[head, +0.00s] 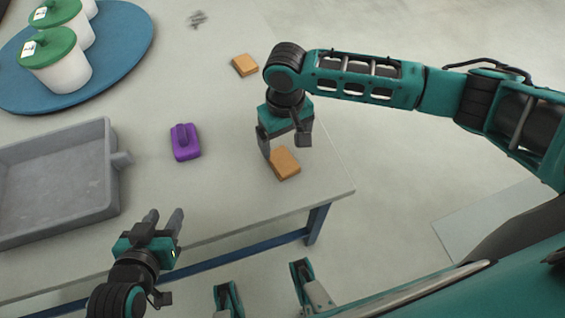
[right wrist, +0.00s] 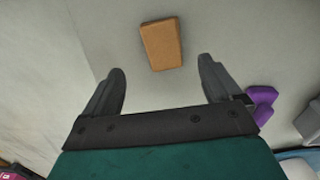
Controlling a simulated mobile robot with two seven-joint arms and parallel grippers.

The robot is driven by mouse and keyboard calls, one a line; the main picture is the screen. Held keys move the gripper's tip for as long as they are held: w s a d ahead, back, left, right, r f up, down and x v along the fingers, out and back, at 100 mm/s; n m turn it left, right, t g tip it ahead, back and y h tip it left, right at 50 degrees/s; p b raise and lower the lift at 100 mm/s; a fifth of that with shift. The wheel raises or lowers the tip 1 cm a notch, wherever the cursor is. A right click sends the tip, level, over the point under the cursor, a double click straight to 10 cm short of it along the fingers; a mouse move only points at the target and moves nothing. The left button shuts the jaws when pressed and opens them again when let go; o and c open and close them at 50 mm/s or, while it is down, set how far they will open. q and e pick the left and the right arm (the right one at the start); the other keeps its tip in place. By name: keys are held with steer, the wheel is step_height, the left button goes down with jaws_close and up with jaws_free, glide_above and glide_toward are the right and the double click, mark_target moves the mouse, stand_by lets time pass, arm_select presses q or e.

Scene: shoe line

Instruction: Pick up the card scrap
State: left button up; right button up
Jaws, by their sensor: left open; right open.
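Two small tan-brown pieces that look like card lie on the pale table. The near one (head: 285,163) is close to the table's front right corner; the other (head: 245,65) lies farther back. I cannot tell which is named the card scrap. My right gripper (head: 284,145) is open, just behind and above the near piece. In the right wrist view, a tan-brown piece (right wrist: 161,44) lies beyond and between the open fingertips (right wrist: 161,66), with nothing held. My left gripper (head: 164,216) is open and empty by the table's front edge, right of the grey tray.
A purple block with a handle (head: 185,142) stands left of my right gripper. A grey tray (head: 112,160) is at the left. White pots with green lids (head: 55,60) stand on a blue round mat (head: 125,60). A dark scribble-like patch (head: 197,19) lies at the back.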

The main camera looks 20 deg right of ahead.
mark_target(283, 160)
arm_select(q)
steer(key=shift+w+d, duration=0.1)
steer(key=shift+w, duration=0.05)
arm_select(e)
steer(key=shift+f, duration=0.95)
arm_select(q)
steer(key=shift+f+b, duration=0.15)
steer(key=shift+b, duration=0.15)
arm_select(e)
steer(key=shift+f, duration=0.55)
arm_select(q)
step_height(283, 160, down, 2)
steer(key=shift+f+b, duration=0.2)
steer(key=shift+b, duration=0.8)
arm_select(e)
steer(key=f, duration=0.4)
steer(key=shift+w+a+f, duration=0.15)
steer(key=shift+a+f, duration=0.1)
arm_select(q)
steer(key=shift+s+f, duration=0.1)
steer(key=shift+s, duration=0.1)
arm_select(e)
steer(key=shift+f, duration=0.3)
steer(key=c, duration=1.1)
